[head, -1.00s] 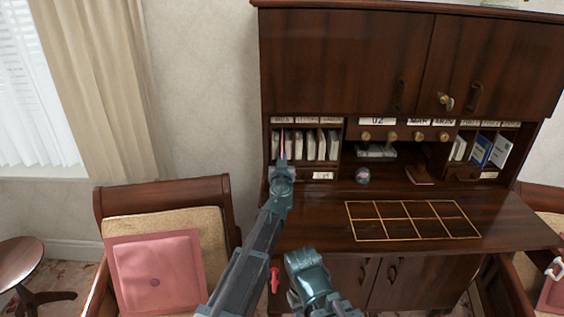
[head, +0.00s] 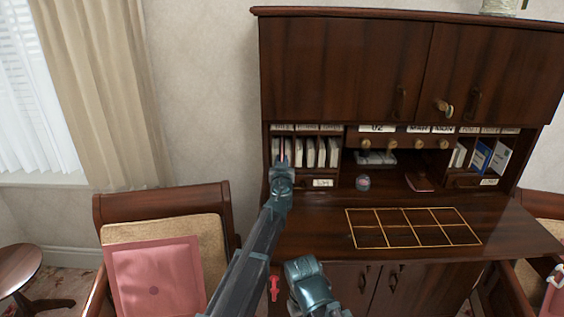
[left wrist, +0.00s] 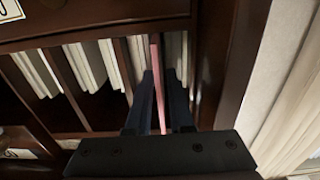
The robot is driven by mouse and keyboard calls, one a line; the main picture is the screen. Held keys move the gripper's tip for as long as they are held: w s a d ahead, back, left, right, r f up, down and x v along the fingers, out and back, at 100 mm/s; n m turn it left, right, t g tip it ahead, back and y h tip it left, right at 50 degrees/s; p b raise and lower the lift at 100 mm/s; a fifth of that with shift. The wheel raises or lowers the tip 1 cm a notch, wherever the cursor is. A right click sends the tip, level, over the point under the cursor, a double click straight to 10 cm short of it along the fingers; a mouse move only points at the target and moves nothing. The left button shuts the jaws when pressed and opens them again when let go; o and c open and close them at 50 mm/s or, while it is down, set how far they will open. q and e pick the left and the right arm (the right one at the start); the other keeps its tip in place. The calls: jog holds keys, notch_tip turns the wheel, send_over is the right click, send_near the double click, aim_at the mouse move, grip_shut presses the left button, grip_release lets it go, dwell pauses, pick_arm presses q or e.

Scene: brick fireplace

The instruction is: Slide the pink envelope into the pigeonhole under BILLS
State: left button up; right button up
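The pink envelope (left wrist: 158,85) shows edge-on as a thin upright strip in the left wrist view. My left gripper (left wrist: 160,78) is shut on it, one dark finger on each side. In the head view the left gripper (head: 283,163) is at the front of the leftmost pigeonhole on the desk's left side. The envelope's far end reaches into that row, close beside white envelopes; how deep it is in cannot be told. The label strips (head: 308,127) above the pigeonholes are too blurred to read. My right gripper's fingers do not show.
The pigeonholes hold several white envelopes (head: 310,153), with thin dark dividers (left wrist: 70,90) between them. The desk's dark side wall (left wrist: 235,60) is close beside the gripper. A gold grid (head: 413,228) marks the clear desktop. A chair with a pink cushion (head: 150,272) stands at left.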

pick_arm(q)
jog(key=shift+o, duration=1.3)
jog(key=s, duration=1.4)
jog(key=shift+w, duration=0.1)
